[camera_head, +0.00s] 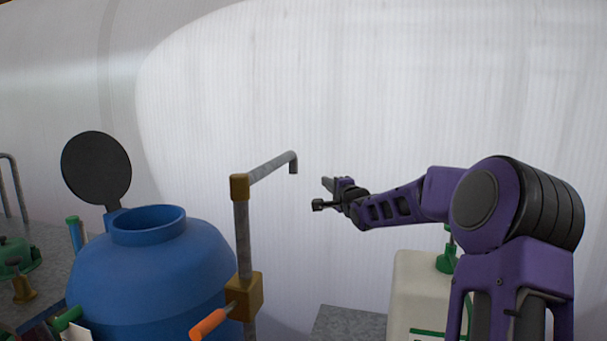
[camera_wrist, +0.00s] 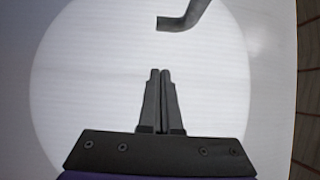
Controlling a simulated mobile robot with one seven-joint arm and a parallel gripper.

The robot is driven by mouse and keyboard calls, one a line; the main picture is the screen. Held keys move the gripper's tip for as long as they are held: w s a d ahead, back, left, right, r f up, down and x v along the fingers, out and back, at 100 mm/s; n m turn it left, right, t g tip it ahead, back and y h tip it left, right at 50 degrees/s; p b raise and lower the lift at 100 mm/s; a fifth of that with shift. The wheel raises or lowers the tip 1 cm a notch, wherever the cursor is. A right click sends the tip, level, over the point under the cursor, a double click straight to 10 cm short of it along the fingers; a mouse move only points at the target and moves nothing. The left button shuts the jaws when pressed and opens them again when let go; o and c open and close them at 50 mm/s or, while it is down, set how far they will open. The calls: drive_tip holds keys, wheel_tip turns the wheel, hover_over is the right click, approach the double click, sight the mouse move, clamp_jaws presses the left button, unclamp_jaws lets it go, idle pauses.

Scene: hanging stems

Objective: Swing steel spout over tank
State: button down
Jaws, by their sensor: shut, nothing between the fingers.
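The steel spout (camera_head: 272,169) is a grey pipe on an upright post with brass fittings. It points right and away from the tank, and its tip bends down. The tank (camera_head: 150,265) is a blue drum with an open round mouth, left of the post; its black lid (camera_head: 96,168) stands raised behind. My gripper (camera_head: 318,193) is shut and empty, a little right of the spout's tip and apart from it. In the wrist view the shut fingers (camera_wrist: 160,72) point toward the spout's bent end (camera_wrist: 185,18), with a gap between.
An orange-handled lever (camera_head: 208,325) sticks out from the post's lower brass block (camera_head: 243,297). A cream container (camera_head: 418,290) with a green pump top stands below my arm. Green and brass fittings (camera_head: 20,265) lie at far left. A pale ribbed wall is behind.

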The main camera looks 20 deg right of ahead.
drive_tip(key=w+a, duration=0.2)
drive_tip(key=w, duration=1.1)
drive_tip(key=shift+a+p, duration=0.3)
drive_tip(key=shift+a, duration=0.1)
